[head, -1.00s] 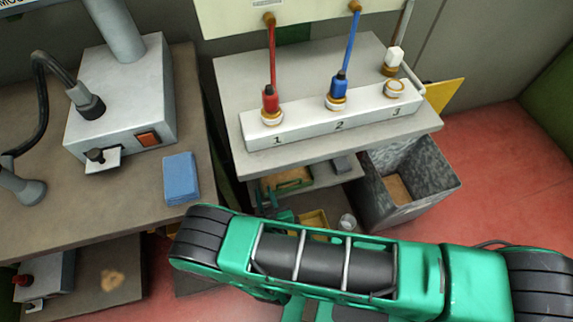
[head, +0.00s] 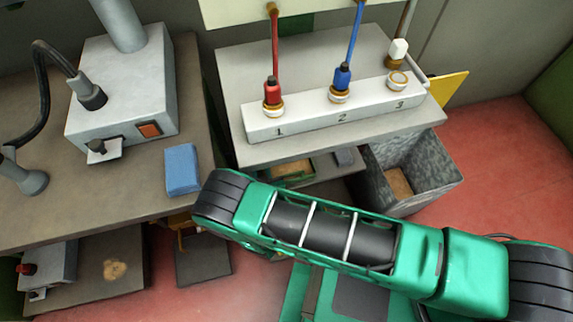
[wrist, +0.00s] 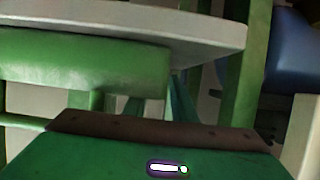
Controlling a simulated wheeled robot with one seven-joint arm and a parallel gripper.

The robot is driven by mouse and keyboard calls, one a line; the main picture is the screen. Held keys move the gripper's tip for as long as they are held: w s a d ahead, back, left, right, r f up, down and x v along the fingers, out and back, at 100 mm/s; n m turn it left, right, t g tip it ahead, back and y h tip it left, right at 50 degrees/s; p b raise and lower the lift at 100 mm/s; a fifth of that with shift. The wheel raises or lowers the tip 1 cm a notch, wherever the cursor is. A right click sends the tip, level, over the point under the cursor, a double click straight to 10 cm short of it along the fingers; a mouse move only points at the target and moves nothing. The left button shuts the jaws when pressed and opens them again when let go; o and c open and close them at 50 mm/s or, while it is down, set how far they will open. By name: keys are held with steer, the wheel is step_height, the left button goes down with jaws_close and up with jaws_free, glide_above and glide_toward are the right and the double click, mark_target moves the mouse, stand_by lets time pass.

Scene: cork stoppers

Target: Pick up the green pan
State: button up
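The green pan (head: 293,172) shows in the head view on the lower level under the front edge of the grey bench. It looks shallow, with a green rim and a brownish inside. The bench edge and my green arm cover part of its surroundings. My gripper is hidden behind my arm in the head view. In the wrist view, a dark green body with a brown strip and a small lit mark fills the bottom, likely part of my gripper. No fingertips can be made out. A green bar or block (wrist: 90,65) lies ahead under a pale edge; I cannot tell whether it is the pan.
A white block (head: 340,110) with red and blue plugs sits on the grey bench (head: 240,70). A metal bin (head: 435,175) stands right of the lower level. A blue block (head: 182,168) lies on the left table (head: 130,190), close to my arm's elbow. Red floor is open at right.

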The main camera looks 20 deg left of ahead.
steer(key=shift+w, duration=0.1)
jaws_close()
steer(key=shift+r, duration=0.1)
